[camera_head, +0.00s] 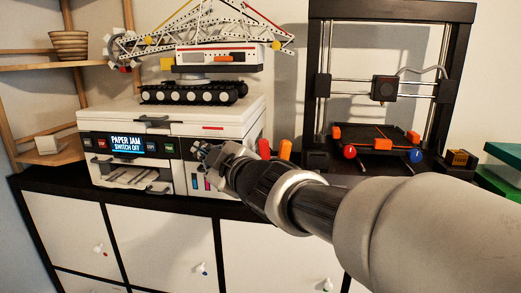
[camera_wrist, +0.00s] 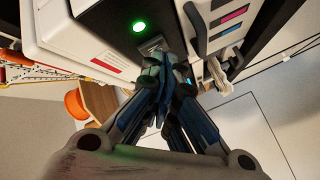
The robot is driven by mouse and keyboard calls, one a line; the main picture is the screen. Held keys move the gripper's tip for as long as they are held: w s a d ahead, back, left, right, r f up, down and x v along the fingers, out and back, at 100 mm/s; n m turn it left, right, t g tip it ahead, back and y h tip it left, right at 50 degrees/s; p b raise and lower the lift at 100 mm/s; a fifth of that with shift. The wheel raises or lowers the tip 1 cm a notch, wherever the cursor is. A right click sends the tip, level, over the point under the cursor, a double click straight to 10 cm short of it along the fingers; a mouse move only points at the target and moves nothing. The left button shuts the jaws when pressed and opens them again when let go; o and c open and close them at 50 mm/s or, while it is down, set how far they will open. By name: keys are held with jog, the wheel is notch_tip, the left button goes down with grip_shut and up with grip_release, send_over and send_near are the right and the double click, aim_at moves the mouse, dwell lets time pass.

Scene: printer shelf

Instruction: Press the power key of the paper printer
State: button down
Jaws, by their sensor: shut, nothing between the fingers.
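The paper printer (camera_head: 150,118) is a white box with a dark front strip on the cabinet at the left. Its display (camera_head: 128,144) reads "PAPER JAM SWITCH OFF". In the wrist view a round green-lit key (camera_wrist: 139,27), which looks like the power key, sits on the printer's dark strip. My gripper (camera_head: 203,150) is at the right part of the printer's front and hides that key in the head view. In the wrist view my gripper (camera_wrist: 154,62) is shut and empty, its fingertips just below the green key in the picture. I cannot tell whether they touch the panel.
A toy crawler crane (camera_head: 205,62) stands on the printer. Small buttons (camera_head: 102,144) flank the display. Ink-coloured bars (camera_wrist: 230,20) show beside the key. A 3D printer (camera_head: 385,90) stands to the right, with green boxes (camera_head: 500,175) beyond. White cabinet doors (camera_head: 165,240) are below.

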dwell(0.4)
jog(key=shift+s+a+b, duration=0.1)
jog(key=shift+s+b, duration=0.3)
jog(key=shift+s, duration=0.4)
jog(key=s+b, duration=0.3)
jog(key=s, duration=0.3)
jog(key=shift+a, duration=0.2)
